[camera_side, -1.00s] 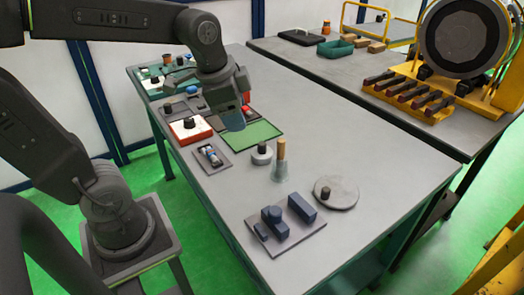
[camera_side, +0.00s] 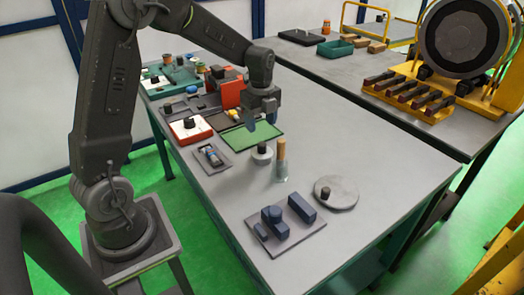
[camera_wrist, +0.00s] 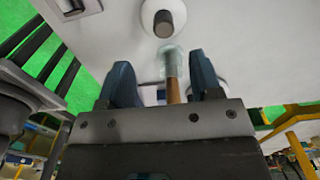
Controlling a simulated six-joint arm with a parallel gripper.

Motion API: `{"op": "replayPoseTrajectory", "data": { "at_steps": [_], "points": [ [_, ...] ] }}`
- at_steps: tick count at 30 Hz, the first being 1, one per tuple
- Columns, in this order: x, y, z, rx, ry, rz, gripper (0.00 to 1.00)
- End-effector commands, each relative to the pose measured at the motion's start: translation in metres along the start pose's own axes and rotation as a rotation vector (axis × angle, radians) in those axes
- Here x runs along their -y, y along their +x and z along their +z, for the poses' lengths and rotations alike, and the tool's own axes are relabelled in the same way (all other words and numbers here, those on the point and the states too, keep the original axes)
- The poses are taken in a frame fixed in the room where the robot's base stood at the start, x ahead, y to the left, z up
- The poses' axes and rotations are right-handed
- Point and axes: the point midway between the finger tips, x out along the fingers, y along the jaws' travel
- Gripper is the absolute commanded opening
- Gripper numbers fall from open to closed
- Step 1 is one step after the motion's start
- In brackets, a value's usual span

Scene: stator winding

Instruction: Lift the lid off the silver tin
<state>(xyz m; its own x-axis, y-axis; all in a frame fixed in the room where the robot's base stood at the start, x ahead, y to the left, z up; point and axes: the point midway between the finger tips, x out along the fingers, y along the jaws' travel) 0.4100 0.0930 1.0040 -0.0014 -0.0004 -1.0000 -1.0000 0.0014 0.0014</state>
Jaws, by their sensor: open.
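The silver tin (camera_side: 262,156) is a small pale cylinder with a black knob (camera_side: 262,147) on its lid. It stands upright on the grey bench, and the lid appears seated on it. My gripper (camera_side: 262,120) is open and empty in the air, above and behind the tin in the side view.
A glass jar with a wooden-handled tool (camera_side: 281,160) stands close right of the tin. A round grey disc with a black knob (camera_side: 340,194) and a tray of blue blocks (camera_side: 285,243) lie nearer.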

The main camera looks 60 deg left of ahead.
Motion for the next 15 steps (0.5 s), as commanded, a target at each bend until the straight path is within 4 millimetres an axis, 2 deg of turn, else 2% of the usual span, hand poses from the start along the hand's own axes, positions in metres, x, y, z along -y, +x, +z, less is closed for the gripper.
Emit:
{"op": "replayPoseTrajectory", "data": {
  "at_steps": [3,11,15],
  "points": [
    [0.000,0.020,0.000,-0.001,-0.001,0.002,0.59],
    [0.001,0.039,0.000,0.000,-0.001,0.001,0.59],
    [0.004,0.060,0.001,-0.001,-0.001,0.003,0.59]
  ]
}}
